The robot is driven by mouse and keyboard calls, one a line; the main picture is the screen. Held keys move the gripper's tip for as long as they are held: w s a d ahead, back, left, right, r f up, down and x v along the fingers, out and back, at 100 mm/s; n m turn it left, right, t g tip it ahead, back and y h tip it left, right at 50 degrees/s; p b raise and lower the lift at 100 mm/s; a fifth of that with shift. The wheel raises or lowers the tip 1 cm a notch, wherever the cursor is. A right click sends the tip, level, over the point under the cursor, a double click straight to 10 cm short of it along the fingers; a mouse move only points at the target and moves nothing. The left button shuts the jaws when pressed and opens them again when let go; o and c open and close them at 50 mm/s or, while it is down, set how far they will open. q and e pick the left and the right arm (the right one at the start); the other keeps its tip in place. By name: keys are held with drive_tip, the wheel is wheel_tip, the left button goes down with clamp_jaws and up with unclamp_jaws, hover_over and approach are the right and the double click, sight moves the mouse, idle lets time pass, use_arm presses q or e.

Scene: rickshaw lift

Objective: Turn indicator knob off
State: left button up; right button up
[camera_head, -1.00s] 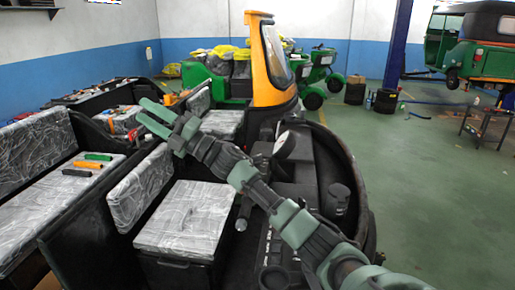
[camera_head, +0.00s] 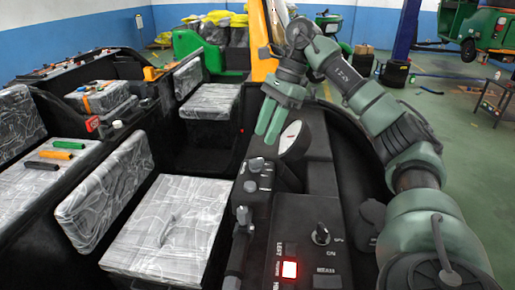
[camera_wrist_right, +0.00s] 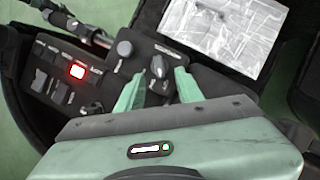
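My right gripper (camera_head: 265,137) hangs over the far part of the black dashboard, fingers pointing down. It is open and empty. In the right wrist view, its fingertips (camera_wrist_right: 159,74) are apart, and a dark knob (camera_wrist_right: 157,66) shows between them; contact cannot be told. Another round knob (camera_wrist_right: 124,47) is beside the left finger. In the head view, two dark knobs, one farther (camera_head: 257,163) and one nearer (camera_head: 250,186), stand on a small panel below the gripper. I cannot tell which is the indicator knob. My left gripper is not in view.
A nearer switch panel (camera_head: 300,215) has a lit red button (camera_head: 289,269) and a key-like switch (camera_head: 321,234). A round white gauge (camera_head: 290,137) stands close to the gripper. A plastic-wrapped seat (camera_head: 165,225) is to the left.

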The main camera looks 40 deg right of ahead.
sight(256, 159)
drive_tip(key=x, duration=0.4)
drive_tip(key=p+x, duration=0.1)
drive_tip(key=x, duration=0.1)
drive_tip(key=shift+s+a+f, duration=0.15)
drive_tip(key=shift+s+f, duration=0.1)
drive_tip(key=shift+f, duration=0.1)
drive_tip(key=shift+w+f, duration=0.2)
drive_tip(key=shift+f, duration=0.3)
drive_tip(key=shift+a+r, duration=0.1)
drive_tip(key=shift+a, duration=0.05)
drive_tip(key=shift+c, duration=0.9)
clamp_jaws()
